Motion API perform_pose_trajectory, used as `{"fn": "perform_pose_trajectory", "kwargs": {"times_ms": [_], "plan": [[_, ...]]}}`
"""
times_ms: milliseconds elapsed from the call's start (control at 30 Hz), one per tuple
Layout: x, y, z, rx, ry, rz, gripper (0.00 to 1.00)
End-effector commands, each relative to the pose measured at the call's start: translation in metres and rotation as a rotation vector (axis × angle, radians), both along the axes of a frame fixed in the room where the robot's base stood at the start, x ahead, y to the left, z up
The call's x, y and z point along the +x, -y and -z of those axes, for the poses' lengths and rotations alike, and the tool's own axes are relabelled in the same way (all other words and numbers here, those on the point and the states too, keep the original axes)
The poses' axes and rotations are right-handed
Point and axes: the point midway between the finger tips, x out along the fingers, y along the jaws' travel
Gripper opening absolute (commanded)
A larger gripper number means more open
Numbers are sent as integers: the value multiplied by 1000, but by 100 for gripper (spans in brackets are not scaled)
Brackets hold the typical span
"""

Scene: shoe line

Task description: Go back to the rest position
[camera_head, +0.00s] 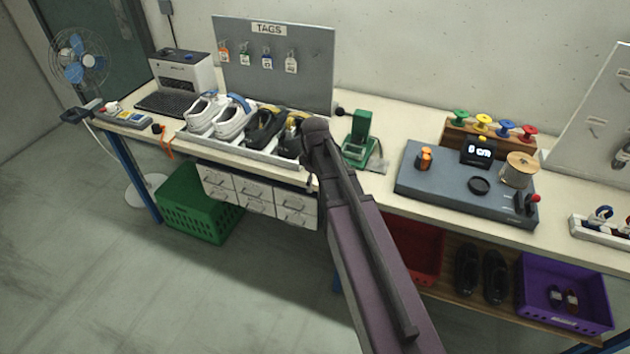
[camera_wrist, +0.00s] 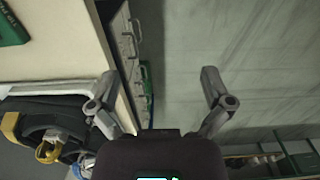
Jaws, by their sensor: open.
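My gripper (camera_wrist: 160,82) is open, with nothing between its two spread fingers in the wrist view. It hangs at the table's front edge, with floor visible beyond the fingers. In the head view my arm reaches up to the table edge and hides most of the gripper. A white tray (camera_head: 245,149) beside it holds a pair of white shoes (camera_head: 217,115) and dark shoes with yellow parts (camera_head: 266,128). A dark shoe (camera_wrist: 50,122) also shows at the lower left of the wrist view, apart from the fingers.
Drawers (camera_head: 255,193) hang under the table, near the gripper. A green crate (camera_head: 197,208) stands on the floor. A green device (camera_head: 359,140) and a grey station (camera_head: 440,181) stand right of my arm. Red (camera_head: 428,245) and purple (camera_head: 590,322) bins sit below. The floor in front is clear.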

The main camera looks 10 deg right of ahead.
Motion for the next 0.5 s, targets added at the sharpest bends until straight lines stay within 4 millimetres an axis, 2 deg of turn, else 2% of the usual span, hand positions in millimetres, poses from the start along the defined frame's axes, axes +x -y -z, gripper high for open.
{"fn": "perform_pose_trajectory", "kwargs": {"times_ms": [300, 500], "plan": [[-1, 0, 0, 0, 0, 7, 100], [-16, -1, 0, 0, 0, 90, 100]]}}
